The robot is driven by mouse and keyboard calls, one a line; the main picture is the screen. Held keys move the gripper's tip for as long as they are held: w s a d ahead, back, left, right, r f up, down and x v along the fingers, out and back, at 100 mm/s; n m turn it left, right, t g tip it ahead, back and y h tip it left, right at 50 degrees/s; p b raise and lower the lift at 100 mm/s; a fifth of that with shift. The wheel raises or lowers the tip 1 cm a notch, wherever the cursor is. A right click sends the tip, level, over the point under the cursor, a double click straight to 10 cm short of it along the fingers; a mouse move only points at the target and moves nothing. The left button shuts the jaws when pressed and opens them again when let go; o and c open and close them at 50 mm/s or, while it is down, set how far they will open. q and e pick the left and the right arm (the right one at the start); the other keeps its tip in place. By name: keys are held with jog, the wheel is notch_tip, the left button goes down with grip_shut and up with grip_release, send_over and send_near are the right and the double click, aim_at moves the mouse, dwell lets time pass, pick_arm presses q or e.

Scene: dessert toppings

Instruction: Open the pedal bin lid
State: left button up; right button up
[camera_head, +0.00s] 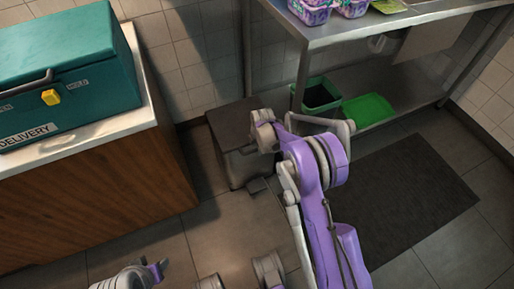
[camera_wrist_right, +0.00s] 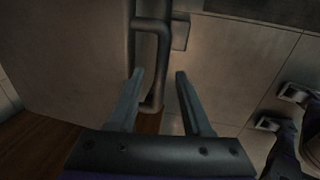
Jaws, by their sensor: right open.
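The pedal bin (camera_head: 240,160) is a dark grey box on the floor beside the wooden counter. Its flat lid (camera_head: 229,120) looks shut. A small pedal (camera_head: 257,186) sticks out low at its front; it also seems to show in the wrist view (camera_wrist_right: 180,32). In the wrist view a looped bar handle (camera_wrist_right: 160,62) runs along the edge of a large grey panel, probably the lid. My right gripper (camera_wrist_right: 160,73) is open, its fingers on either side of the handle in the picture. I cannot tell if they touch it.
The wooden counter (camera_head: 90,196) stands left with a teal delivery box (camera_head: 75,80) on it. A metal table (camera_head: 400,22) stands at the back right, with a green bin (camera_head: 318,95) and green lid (camera_head: 368,110) below. A dark mat (camera_head: 410,190) lies on the floor.

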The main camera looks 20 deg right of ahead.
jog(key=shift+f, duration=0.15)
jog(key=shift+c, duration=0.3)
grip_shut()
dwell(1.1)
